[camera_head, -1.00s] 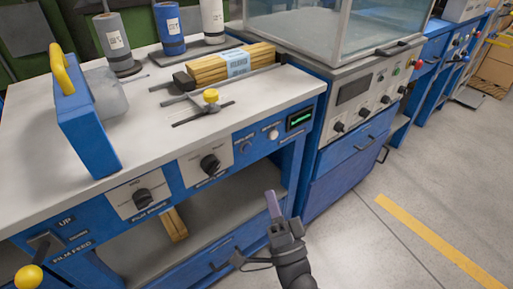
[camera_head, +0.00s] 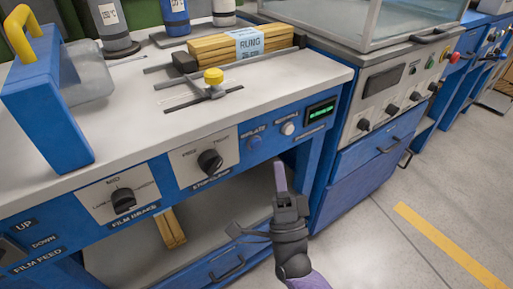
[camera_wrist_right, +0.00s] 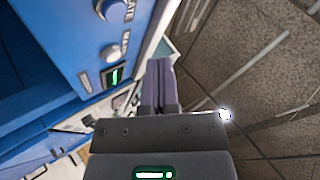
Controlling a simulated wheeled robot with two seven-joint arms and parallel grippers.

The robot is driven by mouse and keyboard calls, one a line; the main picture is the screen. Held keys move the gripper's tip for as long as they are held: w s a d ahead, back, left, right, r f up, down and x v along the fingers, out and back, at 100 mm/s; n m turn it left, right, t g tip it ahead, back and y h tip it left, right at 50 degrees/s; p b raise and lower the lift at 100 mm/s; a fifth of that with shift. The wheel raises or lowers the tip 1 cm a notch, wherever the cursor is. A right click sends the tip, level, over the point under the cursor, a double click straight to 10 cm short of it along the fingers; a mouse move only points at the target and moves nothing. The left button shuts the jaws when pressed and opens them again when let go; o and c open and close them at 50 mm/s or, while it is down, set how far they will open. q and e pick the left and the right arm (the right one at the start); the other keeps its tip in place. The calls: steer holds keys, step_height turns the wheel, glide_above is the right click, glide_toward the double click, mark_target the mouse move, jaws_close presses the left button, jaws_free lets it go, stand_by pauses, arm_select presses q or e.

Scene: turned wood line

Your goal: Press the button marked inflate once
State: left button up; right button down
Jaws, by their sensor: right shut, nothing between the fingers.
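The inflate button (camera_head: 254,142) is a round blue button on the blue front panel of the bench, below its label. In the right wrist view the blue button (camera_wrist_right: 114,9) is at the top edge, beside a partly cut-off label. My right gripper (camera_head: 280,165) is shut and empty, its purplish fingers pointing up in front of the panel, below and to the right of the button. In the right wrist view its fingers (camera_wrist_right: 160,66) lie together, apart from the button. My left gripper is not in view.
A pale round button (camera_head: 288,128) and a small green-lit display (camera_head: 320,110) sit right of the inflate button. A black rotary knob (camera_head: 209,162) is to the left. A yellow-knobbed clamp (camera_head: 213,77) and wooden rungs (camera_head: 245,42) lie on the benchtop. Open floor is at right.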

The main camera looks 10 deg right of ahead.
mark_target(256, 144)
steer(key=w, duration=0.1)
steer(key=w+a+b, duration=0.1)
steer(key=w+b, duration=0.1)
steer(key=w, duration=0.1)
steer(key=shift+a, duration=0.25)
stand_by(0.4)
stand_by(0.4)
stand_by(0.9)
